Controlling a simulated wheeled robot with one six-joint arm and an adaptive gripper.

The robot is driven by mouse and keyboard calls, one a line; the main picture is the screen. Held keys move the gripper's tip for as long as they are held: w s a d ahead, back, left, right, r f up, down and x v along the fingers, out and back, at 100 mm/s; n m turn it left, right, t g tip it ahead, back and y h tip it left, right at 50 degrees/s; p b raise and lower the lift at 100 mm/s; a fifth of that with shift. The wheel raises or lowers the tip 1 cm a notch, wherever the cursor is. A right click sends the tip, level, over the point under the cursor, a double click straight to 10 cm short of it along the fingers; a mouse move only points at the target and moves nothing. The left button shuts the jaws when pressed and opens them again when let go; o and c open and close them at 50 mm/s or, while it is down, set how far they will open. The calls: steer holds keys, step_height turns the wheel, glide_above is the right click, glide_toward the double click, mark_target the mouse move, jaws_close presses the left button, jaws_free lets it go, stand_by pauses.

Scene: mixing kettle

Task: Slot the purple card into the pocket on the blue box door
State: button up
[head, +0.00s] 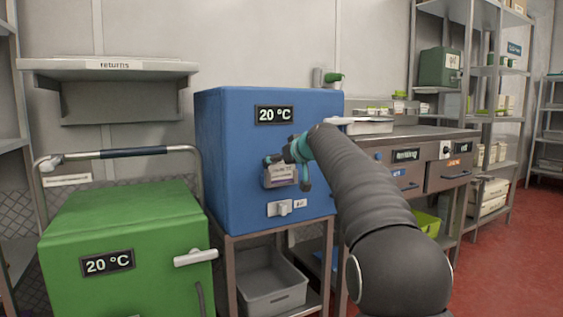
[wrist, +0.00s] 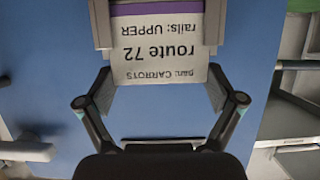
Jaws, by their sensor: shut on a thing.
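The blue box (head: 225,150) stands on a metal stand, with a "20 °C" label on its door. My gripper (head: 288,160) is in front of the door, under that label. In the wrist view, my gripper (wrist: 160,88) is shut on the purple-banded card (wrist: 160,50), one finger at each side edge. The card is printed "CARROTS", "route 72" and "rails: UPPER", upside down in this view. Its banded end lies between the grey side pieces of the door pocket (wrist: 100,22). The pocket (head: 280,182) also shows in the head view, partly behind my gripper. How deep the card sits is unclear.
A green box (head: 135,225) on a trolley stands at front left. A grey bin (head: 262,282) is under the blue box. A counter with drawers (head: 440,170) stands on the right, close beside my arm.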

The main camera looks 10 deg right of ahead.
steer(key=shift+f, duration=0.15)
steer(key=o, duration=0.5)
steer(key=v, duration=0.7)
stand_by(1.1)
